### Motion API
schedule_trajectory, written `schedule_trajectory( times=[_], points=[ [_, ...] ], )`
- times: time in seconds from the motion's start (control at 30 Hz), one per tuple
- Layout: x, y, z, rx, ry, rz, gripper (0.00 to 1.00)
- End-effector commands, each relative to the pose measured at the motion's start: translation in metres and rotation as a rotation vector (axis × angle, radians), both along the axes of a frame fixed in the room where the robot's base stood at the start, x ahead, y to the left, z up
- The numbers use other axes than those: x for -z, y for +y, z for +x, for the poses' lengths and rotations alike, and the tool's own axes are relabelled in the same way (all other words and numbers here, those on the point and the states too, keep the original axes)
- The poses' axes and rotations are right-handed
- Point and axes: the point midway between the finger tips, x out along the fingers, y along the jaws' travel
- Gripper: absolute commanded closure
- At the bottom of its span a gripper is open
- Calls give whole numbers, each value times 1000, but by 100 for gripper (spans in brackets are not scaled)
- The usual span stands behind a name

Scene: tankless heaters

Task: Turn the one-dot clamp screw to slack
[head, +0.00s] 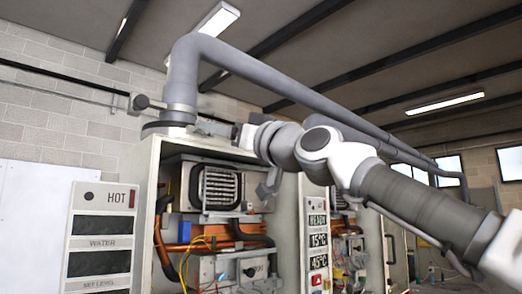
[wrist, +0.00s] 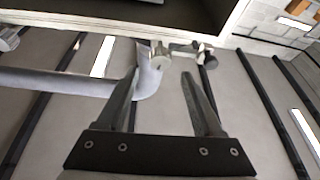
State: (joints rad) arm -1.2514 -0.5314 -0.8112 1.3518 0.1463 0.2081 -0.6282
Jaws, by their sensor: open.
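A clamp band (head: 180,108) goes around the foot of a grey flue pipe on top of the open heater cabinet. A dark round knob (head: 140,102) sticks out to its left on a short stem. In the wrist view, clamp hardware with a pale round end (wrist: 160,60) and a crossbar shows beyond the fingertips. No dot marks can be made out, so I cannot tell which screw is the one-dot one. My gripper (wrist: 160,74) is open with nothing held between its fingers. In the head view it is near the clamp's right side, partly hidden by my wrist.
The grey flue pipe (head: 185,65) bends from the cabinet and runs right, above my arm. The open cabinet (head: 152,180) shows a grille, copper pipes and wires. A HOT display panel (head: 101,240) stands at left, and another heater (head: 348,240) at right.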

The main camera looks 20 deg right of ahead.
Motion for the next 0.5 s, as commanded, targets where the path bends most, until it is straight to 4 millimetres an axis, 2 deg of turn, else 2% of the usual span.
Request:
schedule_trajectory(
  times=[0.03, 0.5],
  points=[
    [7, -6, -8, 4, -1, 2, 31],
    [37, -35, -81, 2, -1, 0, 31]
  ],
)
